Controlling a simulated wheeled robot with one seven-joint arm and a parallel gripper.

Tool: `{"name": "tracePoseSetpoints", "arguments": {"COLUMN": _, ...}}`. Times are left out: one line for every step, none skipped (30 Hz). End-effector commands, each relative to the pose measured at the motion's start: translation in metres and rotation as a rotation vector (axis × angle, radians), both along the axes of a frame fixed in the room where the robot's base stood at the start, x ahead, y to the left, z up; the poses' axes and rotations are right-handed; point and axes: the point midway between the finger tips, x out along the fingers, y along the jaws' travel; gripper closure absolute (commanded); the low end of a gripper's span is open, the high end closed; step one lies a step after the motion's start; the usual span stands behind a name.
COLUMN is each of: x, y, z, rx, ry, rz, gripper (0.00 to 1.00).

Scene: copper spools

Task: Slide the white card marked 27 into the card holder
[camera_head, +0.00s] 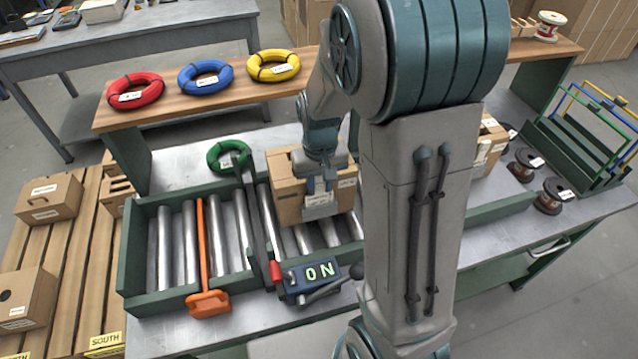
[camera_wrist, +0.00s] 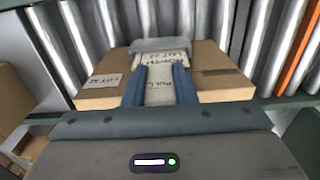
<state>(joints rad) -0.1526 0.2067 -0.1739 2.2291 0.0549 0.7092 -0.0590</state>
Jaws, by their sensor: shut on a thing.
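My gripper (camera_head: 319,188) is over a cardboard box (camera_head: 287,205) on the roller conveyor. A pale grey piece (camera_wrist: 160,46), perhaps the card holder, is at the card's far end. I cannot tell whether the card is inside it. The card also shows below my gripper in the head view (camera_head: 320,204).
An orange-handled bar (camera_head: 203,260) and a dark lever with a red part (camera_head: 275,270) cross the rollers. A control box reading "ON" (camera_head: 312,277) stands at the front edge. A green coil (camera_head: 228,155) lies behind. Red, blue and yellow coils rest on the wooden shelf (camera_head: 225,97).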

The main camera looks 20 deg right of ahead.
Motion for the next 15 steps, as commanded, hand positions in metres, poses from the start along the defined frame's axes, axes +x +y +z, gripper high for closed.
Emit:
{"name": "tracePoseSetpoints", "arguments": {"x": 0.0, "y": 0.0, "z": 0.005, "rx": 0.0, "ry": -0.001, "rz": 0.0, "gripper": 0.97}}
{"name": "tracePoseSetpoints", "arguments": {"x": 0.0, "y": 0.0, "z": 0.006, "rx": 0.0, "ry": -0.001, "rz": 0.0, "gripper": 0.97}}
{"name": "tracePoseSetpoints", "arguments": {"x": 0.0, "y": 0.0, "z": 0.008, "rx": 0.0, "ry": -0.001, "rz": 0.0, "gripper": 0.97}}
{"name": "tracePoseSetpoints", "arguments": {"x": 0.0, "y": 0.0, "z": 0.01, "rx": 0.0, "ry": -0.001, "rz": 0.0, "gripper": 0.97}}
{"name": "tracePoseSetpoints", "arguments": {"x": 0.0, "y": 0.0, "z": 0.011, "rx": 0.0, "ry": -0.001, "rz": 0.0, "gripper": 0.97}}
{"name": "tracePoseSetpoints", "arguments": {"x": 0.0, "y": 0.0, "z": 0.013, "rx": 0.0, "ry": -0.001, "rz": 0.0, "gripper": 0.97}}
{"name": "tracePoseSetpoints", "arguments": {"x": 0.0, "y": 0.0, "z": 0.015, "rx": 0.0, "ry": -0.001, "rz": 0.0, "gripper": 0.97}}
{"name": "tracePoseSetpoints", "arguments": {"x": 0.0, "y": 0.0, "z": 0.016, "rx": 0.0, "ry": 0.0, "rz": 0.0, "gripper": 0.97}}
{"name": "tracePoseSetpoints", "arguments": {"x": 0.0, "y": 0.0, "z": 0.018, "rx": 0.0, "ry": 0.0, "rz": 0.0, "gripper": 0.97}}
{"name": "tracePoseSetpoints", "arguments": {"x": 0.0, "y": 0.0, "z": 0.02, "rx": 0.0, "ry": 0.0, "rz": 0.0, "gripper": 0.97}}
{"name": "tracePoseSetpoints", "arguments": {"x": 0.0, "y": 0.0, "z": 0.021, "rx": 0.0, "ry": 0.0, "rz": 0.0, "gripper": 0.97}}
{"name": "tracePoseSetpoints", "arguments": {"x": 0.0, "y": 0.0, "z": 0.023, "rx": 0.0, "ry": 0.0, "rz": 0.0, "gripper": 0.97}}
{"name": "tracePoseSetpoints", "arguments": {"x": 0.0, "y": 0.0, "z": 0.025, "rx": 0.0, "ry": 0.0, "rz": 0.0, "gripper": 0.97}}
{"name": "tracePoseSetpoints", "arguments": {"x": 0.0, "y": 0.0, "z": 0.026, "rx": 0.0, "ry": 0.001, "rz": 0.0, "gripper": 0.97}}
{"name": "tracePoseSetpoints", "arguments": {"x": 0.0, "y": 0.0, "z": 0.028, "rx": 0.0, "ry": 0.001, "rz": 0.0, "gripper": 0.97}}
